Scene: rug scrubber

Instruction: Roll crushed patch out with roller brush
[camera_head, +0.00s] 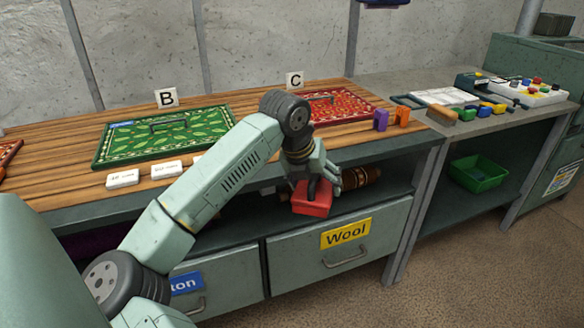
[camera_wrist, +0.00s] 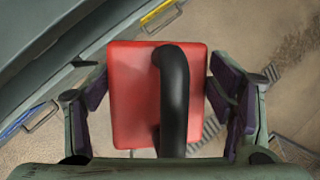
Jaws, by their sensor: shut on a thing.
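My gripper (camera_head: 313,180) is shut on a red block-shaped tool with a black curved handle (camera_head: 308,207). It holds the tool in front of the bench, above the drawer marked Wool. In the wrist view the red block (camera_wrist: 132,95) lies between the two purple-padded fingers of my gripper (camera_wrist: 166,92), with its handle upward. The block's underside is hidden. A green patterned rug (camera_head: 135,147) lies at sign B and a red patterned rug (camera_head: 345,101) at sign C; each has a handle across it. I cannot make out a crushed patch.
A brown roll (camera_head: 360,178) lies on the shelf under the bench, just right of the tool. White labelled blocks (camera_head: 122,179) sit along the bench's front edge. Purple and orange pieces (camera_head: 381,119) stand at its right end. A side table holds a tan block (camera_head: 438,114) and a control panel.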

